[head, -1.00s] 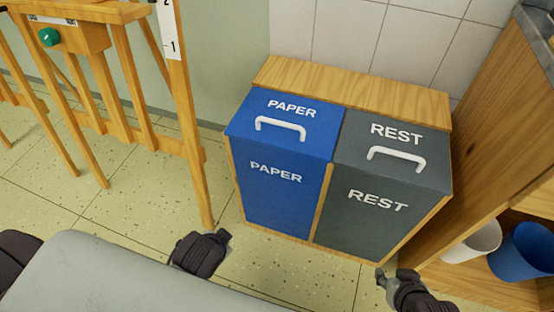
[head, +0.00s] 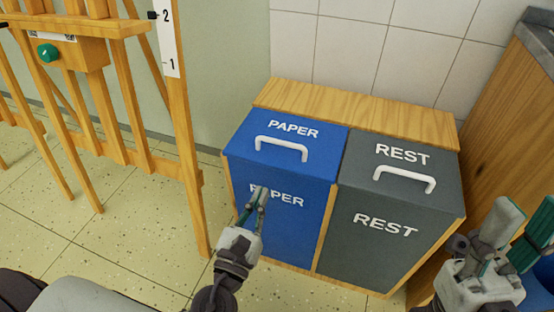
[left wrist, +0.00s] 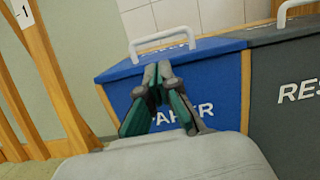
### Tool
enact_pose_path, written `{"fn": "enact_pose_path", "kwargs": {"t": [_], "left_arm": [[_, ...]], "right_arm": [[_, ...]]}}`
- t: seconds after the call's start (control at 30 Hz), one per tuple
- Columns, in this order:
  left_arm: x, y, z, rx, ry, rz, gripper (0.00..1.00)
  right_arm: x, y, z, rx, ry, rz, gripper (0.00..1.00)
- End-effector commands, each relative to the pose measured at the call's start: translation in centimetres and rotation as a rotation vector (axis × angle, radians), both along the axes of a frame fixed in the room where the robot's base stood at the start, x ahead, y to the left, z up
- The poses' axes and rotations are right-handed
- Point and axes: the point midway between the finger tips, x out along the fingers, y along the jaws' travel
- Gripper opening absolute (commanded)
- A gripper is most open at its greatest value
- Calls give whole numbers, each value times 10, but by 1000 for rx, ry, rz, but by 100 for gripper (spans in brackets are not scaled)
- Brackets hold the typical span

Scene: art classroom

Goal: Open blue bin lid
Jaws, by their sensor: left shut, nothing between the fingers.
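The blue PAPER bin (head: 270,215) stands in a wooden cabinet, its blue lid (head: 290,165) down. A white handle (head: 281,146) is on the lid; it also shows in the left wrist view (left wrist: 163,41). My left gripper (head: 262,192) is shut and empty, in front of the bin's front face below the lid, hiding part of the PAPER lettering. In the left wrist view its fingertips (left wrist: 158,68) overlap the lid's front edge, below the handle; I cannot tell whether they touch. My right gripper (head: 520,222) is open and empty, right of the cabinet.
A grey REST bin (head: 372,240) with its own white handle (head: 404,178) adjoins on the right. Wooden easels (head: 185,150) stand left of the bins. A wooden cupboard (head: 500,130) is at the right. The floor (head: 140,230) at the left front is clear.

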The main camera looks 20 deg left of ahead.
Motion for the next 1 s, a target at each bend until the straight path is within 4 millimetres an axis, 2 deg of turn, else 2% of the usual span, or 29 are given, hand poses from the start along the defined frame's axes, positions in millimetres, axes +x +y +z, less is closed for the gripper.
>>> {"fn": "enact_pose_path", "kwargs": {"t": [0.17, 0.6, 0.8, 1.0], "left_arm": [[11, -5, 5, 42, -11, -9, 0], [84, -8, 19, 36, -9, -10, 0], [97, -8, 20, 36, -7, -9, 0], [98, -8, 20, 37, -6, -9, 0]], "right_arm": [[-7, -2, 2, 12, -26, 2, 40], [-7, -2, 15, 12, -14, 2, 40], [-7, -2, 16, 12, -14, 2, 40], [-7, -2, 16, 11, -13, 2, 40]]}}
